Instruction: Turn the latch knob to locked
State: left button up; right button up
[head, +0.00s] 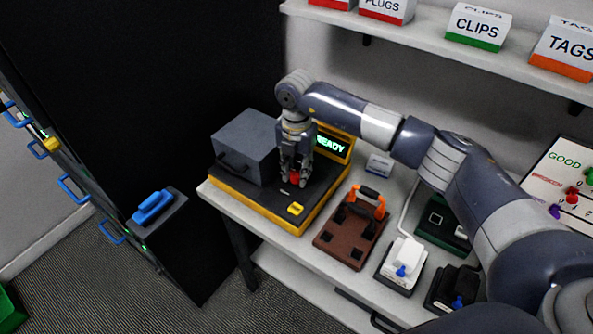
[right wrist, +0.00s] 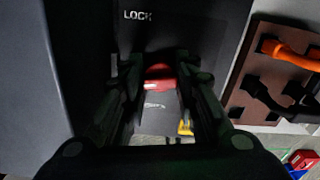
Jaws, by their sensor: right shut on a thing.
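The red latch knob (head: 295,178) sits on the dark top of a yellow-edged machine (head: 262,207). My right gripper (head: 294,180) points down over it and is shut on the knob. In the right wrist view the red knob (right wrist: 159,76) shows between the two fingers, with the word LOCK (right wrist: 138,15) printed on the dark plate beyond it. The fingers cover part of the knob, and its exact turn angle is hard to tell. My left gripper is not in view.
A grey box (head: 245,143) stands on the machine left of the gripper. A lit READY display (head: 331,143) is behind. A yellow button (head: 296,209) is in front. A brown board (head: 345,235) with orange and black handles lies to the right.

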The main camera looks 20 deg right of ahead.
aim_at(296, 171)
jog(key=shift+m, duration=1.1)
jog(key=o, duration=1.1)
jog(key=shift+r, duration=0.1)
notch_tip(296, 171, up, 12)
jog(key=shift+f, duration=0.1)
